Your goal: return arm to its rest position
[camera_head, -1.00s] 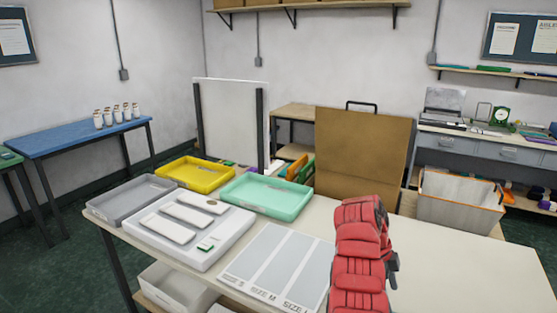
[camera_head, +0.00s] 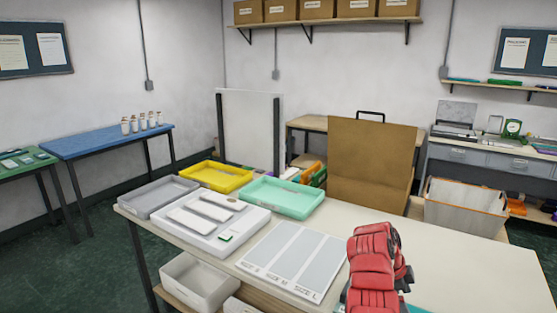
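One of my arms, red and padded, shows at the lower right over the table (camera_head: 456,240). A small dark part, perhaps of its gripper, sticks out on its right side, but the fingers are hidden behind the red links. I cannot tell whether that gripper is open or shut, or which arm it is on. No other gripper shows. The arm stands just right of the grey size mat (camera_head: 290,258), apart from the trays.
On the table are a grey tray (camera_head: 150,204), a yellow tray (camera_head: 243,183), a mint tray (camera_head: 258,206) and a white holder (camera_head: 184,232) with white slabs. A brown board (camera_head: 370,162) stands behind. A white bin (camera_head: 195,290) sits below. The table's right part is clear.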

